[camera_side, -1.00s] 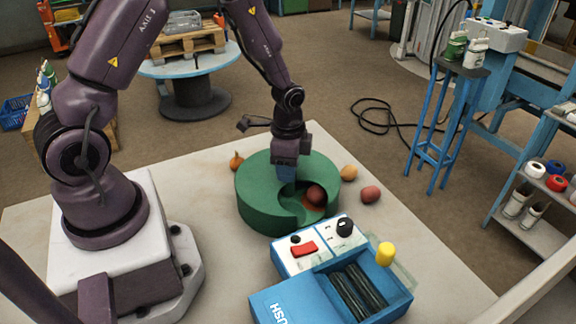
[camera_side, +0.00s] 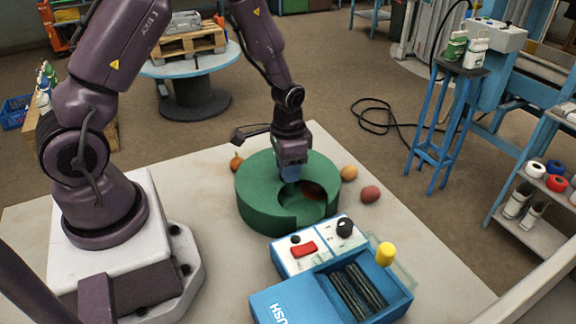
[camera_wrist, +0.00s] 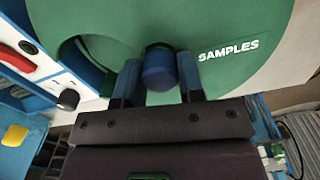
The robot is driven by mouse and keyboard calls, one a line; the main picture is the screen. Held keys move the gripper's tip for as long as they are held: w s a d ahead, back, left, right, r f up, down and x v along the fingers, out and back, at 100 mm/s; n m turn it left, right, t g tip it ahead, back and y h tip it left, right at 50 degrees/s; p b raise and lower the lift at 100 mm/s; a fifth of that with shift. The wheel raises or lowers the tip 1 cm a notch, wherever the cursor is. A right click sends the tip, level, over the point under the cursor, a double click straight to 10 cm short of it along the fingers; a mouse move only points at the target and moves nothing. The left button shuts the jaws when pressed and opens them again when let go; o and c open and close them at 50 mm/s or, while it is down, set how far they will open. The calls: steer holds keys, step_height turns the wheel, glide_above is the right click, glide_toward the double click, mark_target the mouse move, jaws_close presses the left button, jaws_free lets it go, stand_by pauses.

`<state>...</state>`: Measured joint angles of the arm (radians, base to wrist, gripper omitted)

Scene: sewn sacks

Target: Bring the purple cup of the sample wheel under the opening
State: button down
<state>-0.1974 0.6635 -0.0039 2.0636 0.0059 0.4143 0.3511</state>
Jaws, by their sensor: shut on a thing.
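The sample wheel is a round green drum (camera_side: 262,187) on the table, with a cut-out opening (camera_side: 308,209) in its top on the front right side. Through the opening I see mostly green surface and a dark red thing (camera_side: 313,190) at its back right edge. No purple cup shows in either view. My gripper (camera_side: 290,178) points down at the drum's top, beside the opening. In the wrist view, my gripper (camera_wrist: 160,68) has its blue fingers shut on a blue round knob (camera_wrist: 160,73) on the drum. The word SAMPLES is on the green top.
A blue machine (camera_side: 330,280) with a red button, a black knob and a yellow knob stands close in front of the drum. A reddish potato-like thing (camera_side: 370,194) and a tan one (camera_side: 348,173) lie right of it, an orange one (camera_side: 236,163) behind left.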

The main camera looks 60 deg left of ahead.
steer(key=shift+r+n, duration=0.1)
steer(key=shift+n, duration=6.9)
steer(key=c, duration=0.7)
jaws_free()
steer(key=shift+c, duration=0.2)
step_height(320, 180, up, 13)
